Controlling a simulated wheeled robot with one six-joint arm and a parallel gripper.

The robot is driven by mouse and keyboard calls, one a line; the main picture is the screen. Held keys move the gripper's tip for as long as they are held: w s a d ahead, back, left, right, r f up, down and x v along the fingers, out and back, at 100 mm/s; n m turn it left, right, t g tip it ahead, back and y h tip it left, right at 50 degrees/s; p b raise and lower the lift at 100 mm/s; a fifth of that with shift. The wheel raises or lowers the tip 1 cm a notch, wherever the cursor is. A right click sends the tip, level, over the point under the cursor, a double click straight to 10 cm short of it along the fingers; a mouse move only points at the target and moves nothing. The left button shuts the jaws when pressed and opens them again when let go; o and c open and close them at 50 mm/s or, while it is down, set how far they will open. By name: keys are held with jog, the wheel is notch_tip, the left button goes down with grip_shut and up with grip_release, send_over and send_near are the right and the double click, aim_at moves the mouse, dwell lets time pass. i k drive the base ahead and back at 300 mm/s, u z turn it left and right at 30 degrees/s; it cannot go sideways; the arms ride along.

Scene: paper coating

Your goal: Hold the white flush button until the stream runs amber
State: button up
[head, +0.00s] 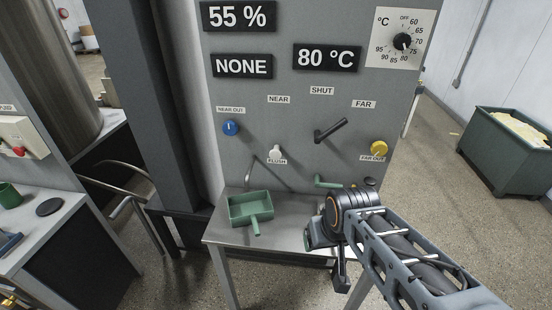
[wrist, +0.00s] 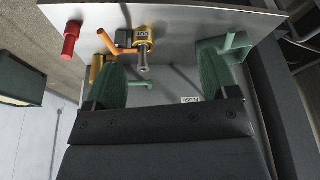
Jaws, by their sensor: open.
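The white flush button (head: 275,151) sits on the grey panel just above its FLUSH label (head: 277,161). In the wrist view the FLUSH label (wrist: 190,99) shows beyond my gripper, but I cannot make out the button there. My gripper (wrist: 163,60) is open, its two green fingers spread with nothing held between them. In the head view my wrist hangs to the lower right of the button, clear of it, and hides most of the gripper. I cannot make out a running stream or its colour.
A green scoop (head: 250,207) lies on the metal shelf (head: 222,237) below the panel. A blue knob (head: 230,128), a black lever (head: 331,130) and a yellow knob (head: 379,148) stick out around the button. The displays read 55 %, NONE and 80 °C. A green bin (head: 490,150) stands at right.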

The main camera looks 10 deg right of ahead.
aim_at(275, 154)
jog(key=k, duration=0.5)
jog(key=u, duration=1.95)
jog(key=i, duration=1.6)
jog(key=z, duration=2.2)
